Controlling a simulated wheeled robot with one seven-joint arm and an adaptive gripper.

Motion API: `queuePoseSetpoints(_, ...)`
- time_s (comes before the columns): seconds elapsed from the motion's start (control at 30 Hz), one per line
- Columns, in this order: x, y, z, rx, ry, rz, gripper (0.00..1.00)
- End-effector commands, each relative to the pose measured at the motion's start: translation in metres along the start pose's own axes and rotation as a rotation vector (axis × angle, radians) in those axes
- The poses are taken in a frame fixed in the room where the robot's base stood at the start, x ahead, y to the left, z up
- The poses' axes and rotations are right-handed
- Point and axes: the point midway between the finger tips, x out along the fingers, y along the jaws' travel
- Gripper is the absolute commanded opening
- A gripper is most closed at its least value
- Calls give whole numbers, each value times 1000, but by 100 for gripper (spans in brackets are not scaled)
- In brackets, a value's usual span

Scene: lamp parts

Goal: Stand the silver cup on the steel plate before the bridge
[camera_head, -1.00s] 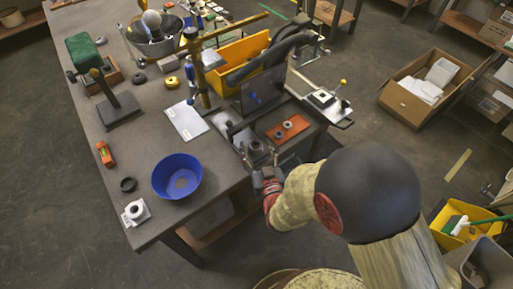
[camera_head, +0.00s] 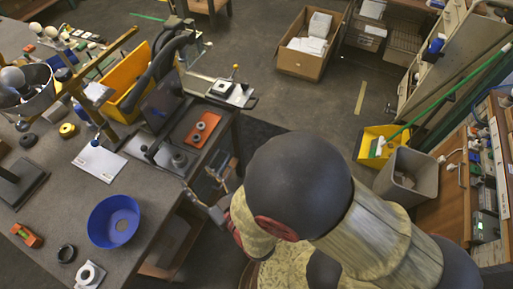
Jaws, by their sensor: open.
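A small grey metallic cylinder (camera_head: 178,160), which looks like the silver cup, stands near the right edge of the workbench. Its details are too small to tell. A flat pale grey plate (camera_head: 104,165) lies on the bench to its left; I cannot tell for sure that it is the steel plate. A brass-coloured beam on a post (camera_head: 96,74) rises behind that plate and may be the bridge. My gripper (camera_head: 220,170) is open, just off the bench edge to the right of the cylinder and apart from it. My arm hides part of the floor.
A blue bowl (camera_head: 114,222), an orange tray with rings (camera_head: 202,128) and a yellow bin (camera_head: 128,92) share the workbench (camera_head: 62,190). A black curved part rises near the cylinder. A cardboard box (camera_head: 306,60) and a grey bin (camera_head: 408,175) stand on the floor.

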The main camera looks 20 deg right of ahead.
Motion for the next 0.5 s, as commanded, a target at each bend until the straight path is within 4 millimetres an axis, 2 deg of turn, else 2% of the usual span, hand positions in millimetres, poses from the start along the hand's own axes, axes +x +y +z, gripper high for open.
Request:
queuePoseSetpoints(0.13,10,5,-8,20,-26,15,56)
queuePoseSetpoints(0.27,30,22,-28,66,-107,49,56)
queuePoseSetpoints(0.4,43,50,-59,120,-227,87,56)
queuePoseSetpoints(0.5,39,71,-82,149,-313,111,56)
